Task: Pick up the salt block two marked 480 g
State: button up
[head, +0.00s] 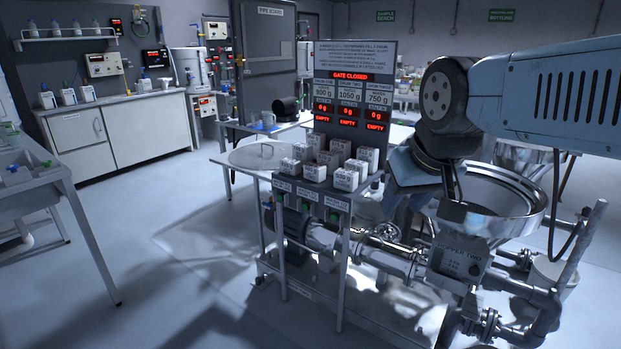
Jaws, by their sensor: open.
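Several white salt blocks (328,160) stand in rows on a small grey stand (325,188) in the middle of the head view. The front right block (345,180) seems to read about 530 g. The other labels are too small to read, so I cannot tell which block is marked 480 g. My gripper (453,192) hangs to the right of the blocks, apart from them, near the rim of a steel hopper. It is open and I see nothing in it. My arm partly hides the area behind it.
A panel (350,95) behind the blocks shows "GATE CLOSED", 900 g, 1050 g and 750 g, with 0 g and EMPTY readings. A steel hopper (520,200) and pipes stand right. A round lid (262,155) lies left of the blocks. Open floor (160,240) lies further left.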

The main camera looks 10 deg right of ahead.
aim_at(316, 172)
jog(key=u, duration=1.3)
jog(key=i, duration=1.95)
jog(key=z, duration=2.1)
jog(key=i, duration=0.4)
jog(key=z, duration=0.2)
